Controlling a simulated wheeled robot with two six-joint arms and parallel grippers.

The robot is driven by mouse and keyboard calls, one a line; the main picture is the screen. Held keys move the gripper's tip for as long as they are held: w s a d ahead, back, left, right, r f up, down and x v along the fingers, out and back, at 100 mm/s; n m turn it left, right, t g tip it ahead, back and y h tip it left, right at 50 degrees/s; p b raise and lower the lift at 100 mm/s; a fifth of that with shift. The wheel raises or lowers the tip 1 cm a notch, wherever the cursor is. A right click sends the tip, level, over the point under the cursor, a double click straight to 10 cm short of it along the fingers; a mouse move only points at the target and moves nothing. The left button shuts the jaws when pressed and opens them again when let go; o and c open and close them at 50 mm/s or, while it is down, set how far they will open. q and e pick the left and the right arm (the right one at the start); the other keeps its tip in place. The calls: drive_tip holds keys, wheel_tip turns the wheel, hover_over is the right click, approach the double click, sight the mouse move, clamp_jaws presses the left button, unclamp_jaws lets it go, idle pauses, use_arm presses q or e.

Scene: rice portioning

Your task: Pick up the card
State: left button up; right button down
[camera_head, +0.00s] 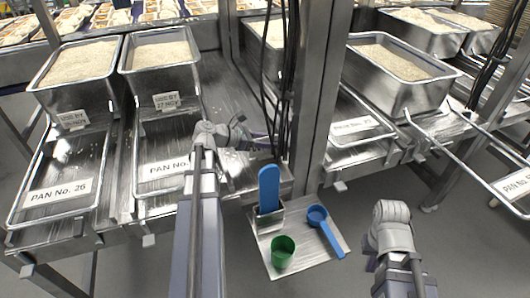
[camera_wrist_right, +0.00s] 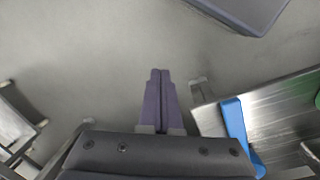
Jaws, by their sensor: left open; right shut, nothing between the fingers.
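Two small printed cards stand at the front of the left rice pans in the head view: one reading "USE BY" (camera_head: 72,120) and another "USE BY" card (camera_head: 167,101). I cannot tell which card is meant. My left gripper (camera_head: 262,138) is open and empty, to the right of the second card and apart from it, beside the metal post. My right gripper (camera_wrist_right: 160,88) is shut and empty over bare floor in the right wrist view. In the head view its fingers are mostly hidden by the wrist.
Rice pans (camera_head: 97,92) stand on the metal racks, with sloped trays labelled "PAN No." (camera_head: 66,156) in front. A small metal shelf (camera_head: 304,262) carries a blue paddle (camera_head: 269,188), a blue scoop (camera_head: 317,215) and a green cup (camera_head: 283,252). A post (camera_head: 318,95) and black cables stand mid-view.

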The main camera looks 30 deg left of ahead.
use_arm(q)
clamp_jaws()
idle(0.3)
idle(0.3)
